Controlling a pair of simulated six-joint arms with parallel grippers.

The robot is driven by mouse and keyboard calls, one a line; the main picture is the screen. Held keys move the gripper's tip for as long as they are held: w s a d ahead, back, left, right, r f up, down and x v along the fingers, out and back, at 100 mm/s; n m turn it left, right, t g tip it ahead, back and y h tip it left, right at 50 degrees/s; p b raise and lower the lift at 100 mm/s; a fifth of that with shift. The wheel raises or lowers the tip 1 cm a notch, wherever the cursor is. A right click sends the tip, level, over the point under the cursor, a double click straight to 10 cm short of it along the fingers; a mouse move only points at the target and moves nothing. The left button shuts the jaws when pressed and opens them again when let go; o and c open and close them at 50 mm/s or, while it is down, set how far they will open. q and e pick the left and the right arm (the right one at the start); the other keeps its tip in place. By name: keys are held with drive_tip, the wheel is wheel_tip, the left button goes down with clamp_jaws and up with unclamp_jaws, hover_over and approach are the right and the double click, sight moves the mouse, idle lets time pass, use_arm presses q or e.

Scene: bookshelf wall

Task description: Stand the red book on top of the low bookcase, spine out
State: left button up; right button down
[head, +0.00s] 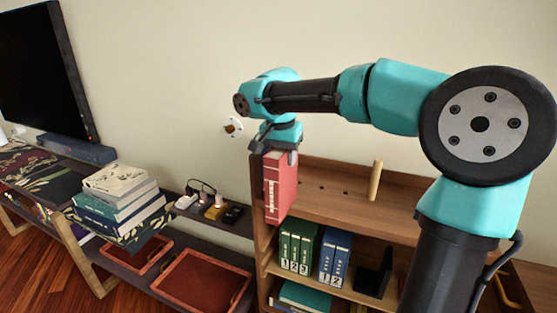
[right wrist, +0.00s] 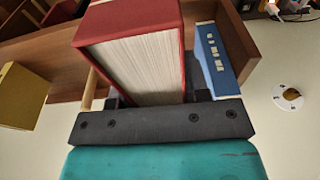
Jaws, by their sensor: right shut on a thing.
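The red book (head: 280,188) hangs upright below my right gripper (head: 276,143), its spine with pale lettering facing the camera. My right gripper is shut on the book's upper part. In the right wrist view, the red book (right wrist: 130,35) shows its white page edges towards my gripper (right wrist: 150,101). My left gripper is not in view.
A wooden peg (head: 375,180) stands on the bookcase top. A stack of books (head: 118,200), a power strip (head: 214,208) and red trays (head: 200,282) lie on the left. The wall is close behind.

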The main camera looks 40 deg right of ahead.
drive_tip(key=w+d+f, duration=0.1)
drive_tip(key=w+d, duration=0.2)
drive_tip(key=d, duration=0.4)
drive_tip(key=w+d, duration=0.4)
drive_tip(key=d, duration=0.4)
drive_tip(key=shift+f, duration=0.6)
idle(1.4)
drive_tip(key=c, duration=0.5)
unclamp_jaws()
drive_tip(key=shift+a, duration=0.1)
drive_tip(key=shift+f, duration=0.1)
drive_tip(key=r, duration=0.5)
drive_tip(key=a+r, duration=0.1)
drive_tip(key=r, duration=0.5)
drive_tip(key=s+a+r, duration=0.1)
drive_tip(key=r, duration=0.5)
drive_tip(key=shift+s+a+r, duration=0.1)
drive_tip(key=shift+a+r, duration=0.05)
drive_tip(key=shift+r, duration=0.05)
